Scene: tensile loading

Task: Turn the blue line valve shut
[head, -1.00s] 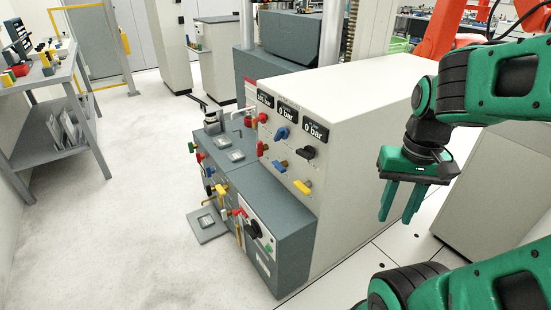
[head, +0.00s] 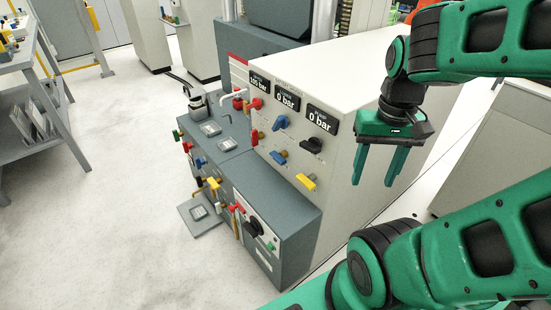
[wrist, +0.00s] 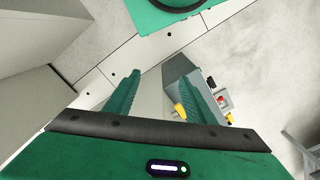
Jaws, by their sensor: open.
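A white cabinet panel (head: 290,180) carries coloured valve handles under three dark displays. A blue handle (head: 280,122) sits below the middle display, and a second blue handle (head: 278,157) sits lower down. A further small blue part (head: 200,162) shows on the grey lower unit. I cannot tell which one the task means. My gripper (head: 375,184) is open and empty, fingers pointing down, to the right of the panel and apart from every handle. The wrist view shows its two spread fingers (wrist: 163,74) with nothing between them; no blue handle is clear there.
Red (head: 256,104), black (head: 312,145) and yellow (head: 306,182) handles sit close to the blue ones. A grey lower unit (head: 270,205) juts out below the panel. A grey shelf table (head: 50,125) stands at left. The floor (head: 110,220) between is clear.

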